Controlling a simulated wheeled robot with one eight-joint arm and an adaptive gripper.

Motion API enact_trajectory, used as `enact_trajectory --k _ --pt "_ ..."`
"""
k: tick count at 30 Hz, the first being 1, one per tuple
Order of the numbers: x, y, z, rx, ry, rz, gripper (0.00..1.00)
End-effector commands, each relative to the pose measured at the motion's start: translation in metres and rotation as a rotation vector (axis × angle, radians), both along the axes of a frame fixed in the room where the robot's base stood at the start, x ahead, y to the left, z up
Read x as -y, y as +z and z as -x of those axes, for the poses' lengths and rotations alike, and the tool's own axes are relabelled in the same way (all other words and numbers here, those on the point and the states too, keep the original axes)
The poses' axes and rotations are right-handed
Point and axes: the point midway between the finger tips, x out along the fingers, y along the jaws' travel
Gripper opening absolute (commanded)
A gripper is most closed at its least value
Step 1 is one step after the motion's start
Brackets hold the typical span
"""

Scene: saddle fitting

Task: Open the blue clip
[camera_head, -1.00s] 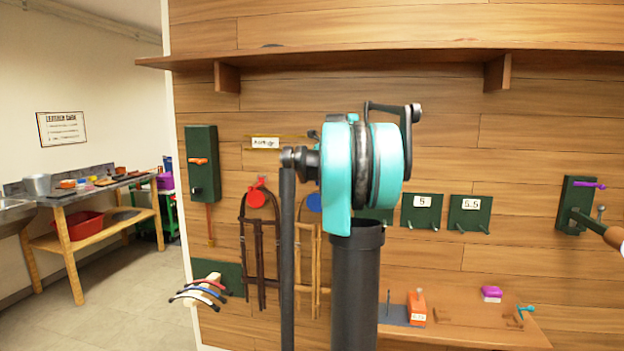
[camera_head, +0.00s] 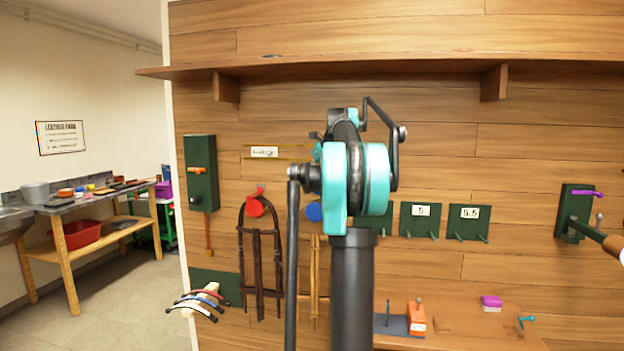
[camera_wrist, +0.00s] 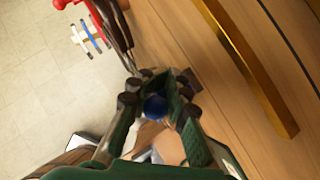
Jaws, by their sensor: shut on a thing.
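The blue clip (camera_head: 313,211) is a round blue piece on the plank wall, above a hanging tan strap (camera_head: 316,270). My arm stands close beside it in the head view and hides what lies to its right. In the wrist view a blue rounded part (camera_wrist: 155,107) shows between the dark green fingers of my gripper (camera_wrist: 157,88). The fingers are closed in on it from both sides, so my gripper is shut on the blue clip. The fingers hide most of the clip, and I cannot tell if its jaw is open. My gripper is hidden in the head view.
A red clip (camera_head: 262,206) with a dark bridle (camera_head: 261,262) hangs to the left. Green numbered plates (camera_head: 468,222) are to the right. A wooden shelf (camera_head: 360,70) juts out above. A bench (camera_head: 460,335) with small tools stands low at right.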

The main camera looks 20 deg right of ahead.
Motion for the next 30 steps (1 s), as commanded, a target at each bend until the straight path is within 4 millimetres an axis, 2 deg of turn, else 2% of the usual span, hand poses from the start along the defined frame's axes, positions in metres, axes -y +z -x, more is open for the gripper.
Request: enact_trajectory --k 1,5,17,20,30 --pt "-0.004 0.0 -0.001 0.001 0.004 -0.004 0.17" --pt "-0.003 0.0 -0.001 0.001 0.003 -0.003 0.33" --pt "0.0 0.005 0.003 0.001 0.001 -0.001 0.34" --pt "0.003 0.015 0.011 0.002 -0.001 -0.001 0.34" --pt "0.014 0.068 0.052 0.002 0.0 -0.002 0.34"
